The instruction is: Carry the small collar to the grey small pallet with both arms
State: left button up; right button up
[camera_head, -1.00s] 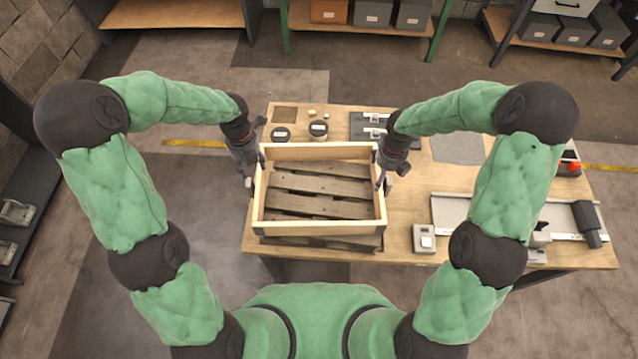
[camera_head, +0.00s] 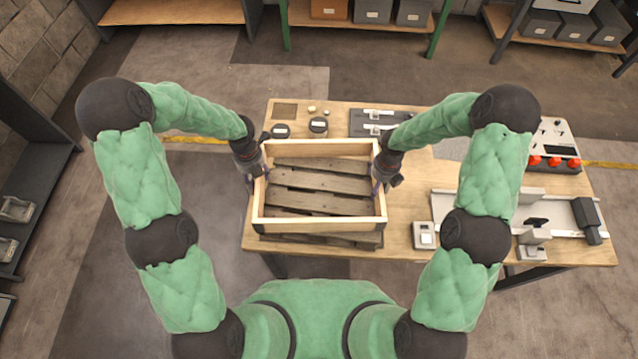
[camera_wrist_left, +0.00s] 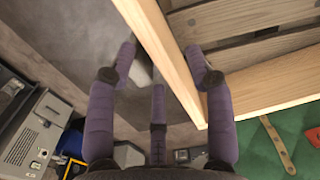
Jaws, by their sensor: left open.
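The small collar (camera_head: 325,225), a pale wooden frame, sits level around the top of the grey small pallet (camera_head: 322,184), whose weathered slats show inside it and below its near edge. My left gripper (camera_head: 256,182) is open at the collar's left wall. In the left wrist view its purple fingers (camera_wrist_left: 163,62) stand on either side of the collar wall (camera_wrist_left: 165,50), with one finger inside the frame. My right gripper (camera_head: 380,186) is at the collar's right wall. Its fingers are small and partly hidden, so their opening is unclear.
A rail fixture (camera_head: 480,205) and a control box with red buttons (camera_head: 553,150) stand right. Floor is clear left of the bench.

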pick_arm(q)
jog(key=shift+f, duration=1.15)
pick_arm(e)
jog(key=shift+f, duration=1.15)
pick_arm(q)
jog(key=c, duration=0.9)
pick_arm(e)
jog(key=c, duration=0.9)
pick_arm(q)
grip_shut()
pick_arm(e)
jog(key=c, duration=0.8)
